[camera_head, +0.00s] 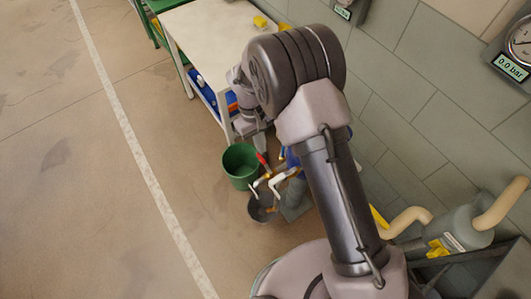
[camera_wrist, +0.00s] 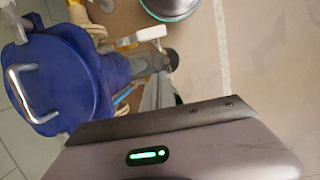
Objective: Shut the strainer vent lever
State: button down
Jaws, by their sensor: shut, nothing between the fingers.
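The blue strainer body (camera_wrist: 62,80) with a chrome handle fills the left of the wrist view. It is mostly hidden behind my arm in the head view, where a little blue (camera_head: 292,158) shows. A white lever (camera_wrist: 148,34) sticks out to the right beside the strainer's grey pipework; a white lever also shows in the head view (camera_head: 284,181). A red-handled lever (camera_head: 263,160) is close by. I cannot tell for certain which is the vent lever. My gripper (camera_head: 262,146) is shut and empty, pointing down just above the red handle. I cannot tell whether it touches it.
A green bucket (camera_head: 241,166) stands left of the levers, with a dark pan (camera_head: 261,210) below them. A white-topped cart (camera_head: 205,40) stands behind. The tiled wall and a pipe with a yellow lever (camera_head: 437,248) are at right. Open floor lies left.

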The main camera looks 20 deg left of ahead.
aim_at(283, 176)
jog(key=s+d+f+b, duration=0.2)
jog(key=s+d+f, duration=0.1)
jog(key=f, duration=0.4)
jog(key=shift+s+d+f, duration=0.3)
jog(key=shift+s+d, duration=0.1)
jog(key=shift+d, duration=0.35)
